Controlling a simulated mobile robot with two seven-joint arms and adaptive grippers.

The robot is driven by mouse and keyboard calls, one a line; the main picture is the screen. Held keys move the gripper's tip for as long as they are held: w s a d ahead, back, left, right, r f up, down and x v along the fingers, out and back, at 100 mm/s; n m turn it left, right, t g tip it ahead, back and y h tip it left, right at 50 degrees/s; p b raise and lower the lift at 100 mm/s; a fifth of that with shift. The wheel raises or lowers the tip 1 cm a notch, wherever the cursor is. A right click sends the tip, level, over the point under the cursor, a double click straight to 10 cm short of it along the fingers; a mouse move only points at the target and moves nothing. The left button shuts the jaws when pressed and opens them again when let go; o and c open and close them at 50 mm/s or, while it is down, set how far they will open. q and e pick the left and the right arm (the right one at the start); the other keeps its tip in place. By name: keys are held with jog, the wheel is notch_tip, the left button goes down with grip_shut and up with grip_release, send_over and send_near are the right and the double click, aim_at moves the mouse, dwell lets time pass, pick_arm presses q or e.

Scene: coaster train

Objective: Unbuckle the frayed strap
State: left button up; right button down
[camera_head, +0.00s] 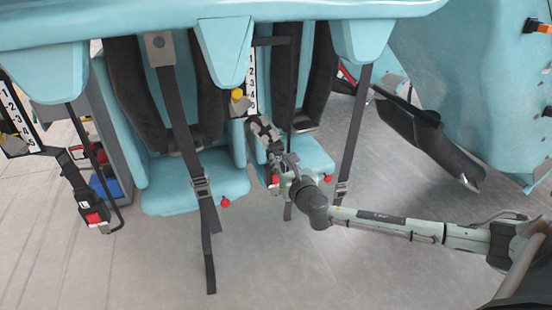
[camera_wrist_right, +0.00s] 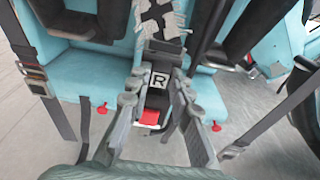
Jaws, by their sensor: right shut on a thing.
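The frayed strap (camera_head: 262,130) hangs in front of the right-hand seat in the head view, dark with pale worn patches. The right wrist view shows its torn grey patches (camera_wrist_right: 160,18) close up. Below it is a dark buckle (camera_wrist_right: 157,100) with a white "R" label and a red button (camera_wrist_right: 150,117). My right gripper (camera_wrist_right: 157,82) is shut on the buckle, one finger on each side; the head view shows it (camera_head: 280,165) in front of the seat. The gripper partly hides the buckle. My left gripper is in neither view.
Teal seats (camera_head: 195,185) with black shoulder pads stand behind. A red-button buckle (camera_head: 95,218) hangs far left. The grey floor (camera_head: 340,275) in front is clear.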

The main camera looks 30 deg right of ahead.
aim_at(280, 151)
jog(key=shift+r+p, duration=1.25)
jog(key=shift+r, duration=0.25)
jog(key=w+a, duration=0.1)
jog(key=a, duration=0.9)
jog(key=shift+w, duration=0.35)
dwell(1.1)
